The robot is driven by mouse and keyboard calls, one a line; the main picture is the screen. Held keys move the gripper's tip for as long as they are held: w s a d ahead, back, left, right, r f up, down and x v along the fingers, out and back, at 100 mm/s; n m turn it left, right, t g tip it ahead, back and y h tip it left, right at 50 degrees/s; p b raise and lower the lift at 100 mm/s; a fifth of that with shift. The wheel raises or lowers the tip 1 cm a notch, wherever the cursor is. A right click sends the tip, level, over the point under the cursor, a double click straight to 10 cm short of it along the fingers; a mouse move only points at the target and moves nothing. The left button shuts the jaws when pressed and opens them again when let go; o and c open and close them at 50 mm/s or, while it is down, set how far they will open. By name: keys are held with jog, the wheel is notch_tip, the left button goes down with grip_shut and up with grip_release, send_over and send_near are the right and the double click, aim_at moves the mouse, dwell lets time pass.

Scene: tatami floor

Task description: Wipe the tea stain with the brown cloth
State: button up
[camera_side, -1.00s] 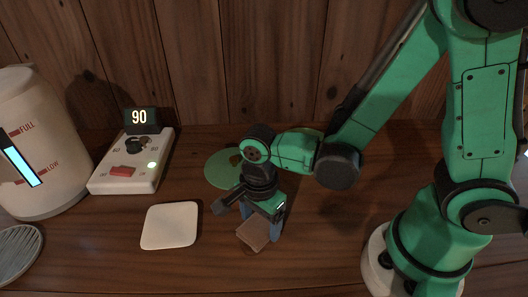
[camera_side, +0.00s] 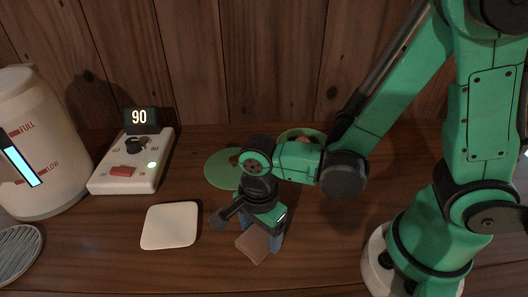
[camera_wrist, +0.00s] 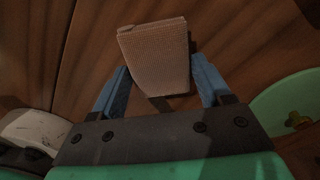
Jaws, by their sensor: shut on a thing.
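The brown cloth (camera_side: 252,246) is a small folded piece of woven fabric. It shows large in the wrist view (camera_wrist: 157,58), between the two blue fingers. My gripper (camera_side: 261,238) points down and is shut on the cloth, low over the wooden surface; I cannot tell whether the cloth touches the wood. A green disc (camera_side: 219,172) lies behind the gripper, with a brownish mark on it, partly hidden by my arm. In the wrist view a green disc (camera_wrist: 274,104) at the right edge bears a yellow-brown mark (camera_wrist: 297,119). I cannot tell whether this mark is the tea stain.
A white square pad (camera_side: 170,225) lies left of the gripper. Behind it stand a control box (camera_side: 128,178) reading 90 and a white tank (camera_side: 45,150). A grey ribbed disc (camera_side: 17,250) lies front left. Another green disc (camera_side: 290,133) is partly hidden behind my arm.

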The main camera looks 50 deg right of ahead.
aim_at(262, 252)
jog(key=shift+w+d, duration=2.1)
jog(key=shift+d, duration=0.45)
jog(key=shift+s+a, duration=1.7)
jog(key=shift+a, duration=0.15)
jog(key=shift+s+a, duration=1.65)
jog(key=shift+a, duration=0.2)
jog(key=shift+w+d, duration=3.3)
jog(key=shift+d, duration=0.2)
jog(key=shift+w+d+r, duration=0.1)
jog(key=shift+d+r, duration=0.1)
jog(key=shift+r, duration=0.05)
notch_tip(262, 252, up, 8)
jog(key=shift+f, duration=0.15)
